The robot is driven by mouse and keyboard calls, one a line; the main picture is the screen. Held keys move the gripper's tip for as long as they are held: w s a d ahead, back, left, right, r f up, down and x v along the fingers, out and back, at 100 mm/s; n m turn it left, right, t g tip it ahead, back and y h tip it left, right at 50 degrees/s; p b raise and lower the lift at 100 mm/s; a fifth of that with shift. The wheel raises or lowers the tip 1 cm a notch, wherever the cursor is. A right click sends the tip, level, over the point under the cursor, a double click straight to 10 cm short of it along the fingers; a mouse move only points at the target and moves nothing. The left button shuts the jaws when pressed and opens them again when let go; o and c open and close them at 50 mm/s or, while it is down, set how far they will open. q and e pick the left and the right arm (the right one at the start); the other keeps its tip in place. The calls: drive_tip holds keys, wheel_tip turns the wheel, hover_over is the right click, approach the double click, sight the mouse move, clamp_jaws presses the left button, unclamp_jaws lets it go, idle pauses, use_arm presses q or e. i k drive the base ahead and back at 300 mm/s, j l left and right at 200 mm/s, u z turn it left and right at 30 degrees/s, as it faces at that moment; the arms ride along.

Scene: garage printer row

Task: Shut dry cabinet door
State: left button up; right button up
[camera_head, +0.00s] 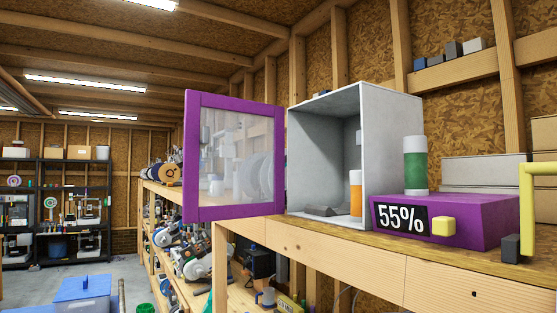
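The dry cabinet (391,140) is a light grey box on the wooden bench, with its front open towards me. Its door (193,160) has a purple frame and a clear pane, and stands swung wide open to the left of the box. Inside the cabinet are an orange and white cylinder (356,194) and a dark flat item (322,211) on the floor. A purple unit (480,216) reading 55% with a yellow knob (443,226) sits right of the box. Neither of my grippers shows in this view.
The wooden bench (330,245) runs along the right. A green and white cylinder (415,166) stands on the purple unit, and a yellow bar frame (527,205) is at the far right. Spools and machines fill the shelf behind the door. A blue box (84,290) is lower left.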

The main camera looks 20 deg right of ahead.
sight(194, 100)
drive_tip(key=i+j+z, duration=0.1)
drive_tip(key=z, duration=0.4)
drive_tip(key=i+j+z, duration=0.1)
drive_tip(key=z, duration=0.4)
drive_tip(key=i+j+z, duration=0.1)
drive_tip(key=z, duration=0.4)
drive_tip(key=i+j+z, duration=0.1)
drive_tip(key=j+z, duration=0.25)
drive_tip(key=j, duration=0.2)
drive_tip(key=j+z, duration=0.35)
drive_tip(key=j, duration=0.15)
drive_tip(key=j+z, duration=0.25)
drive_tip(key=j, duration=1.4)
drive_tip(key=k+j, duration=0.1)
drive_tip(key=j, duration=0.45)
drive_tip(key=k, duration=0.85)
drive_tip(key=i+j, duration=0.1)
drive_tip(key=i, duration=0.4)
